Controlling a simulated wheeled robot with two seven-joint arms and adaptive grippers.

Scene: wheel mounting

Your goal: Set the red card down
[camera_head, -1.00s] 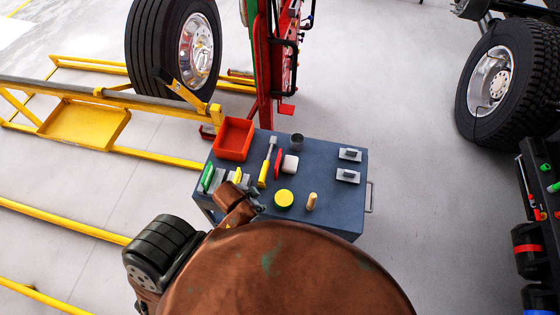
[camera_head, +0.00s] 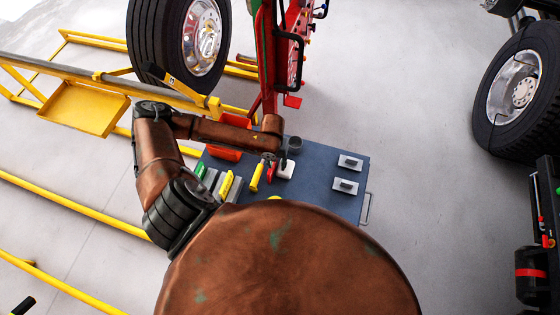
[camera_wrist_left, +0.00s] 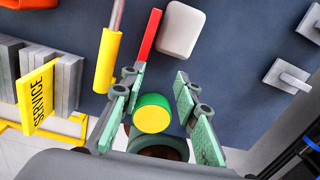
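The red card (camera_head: 271,173) stands on the blue-grey table (camera_head: 318,178), between a yellow-handled tool (camera_head: 256,178) and a white block (camera_head: 285,169). In the left wrist view the red card (camera_wrist_left: 149,36) shows upper middle, its near end beside my left gripper's left fingertip. My left gripper (camera_head: 274,160) hangs over the table near the card, partly hidden by its own arm. In the wrist view my left gripper (camera_wrist_left: 158,88) has its fingers spread with nothing held between them. A yellow-topped green roll (camera_wrist_left: 152,114) shows below, between the fingers. My right gripper is out of view.
A red bin (camera_head: 226,154) sits at the table's back left, partly behind my left arm. Grey plates with a yellow service sign (camera_head: 227,185) stand at the left. A dark cup (camera_head: 294,144) is near the back. Two grey bracketed plates (camera_head: 349,162) lie right; bare tabletop surrounds them.

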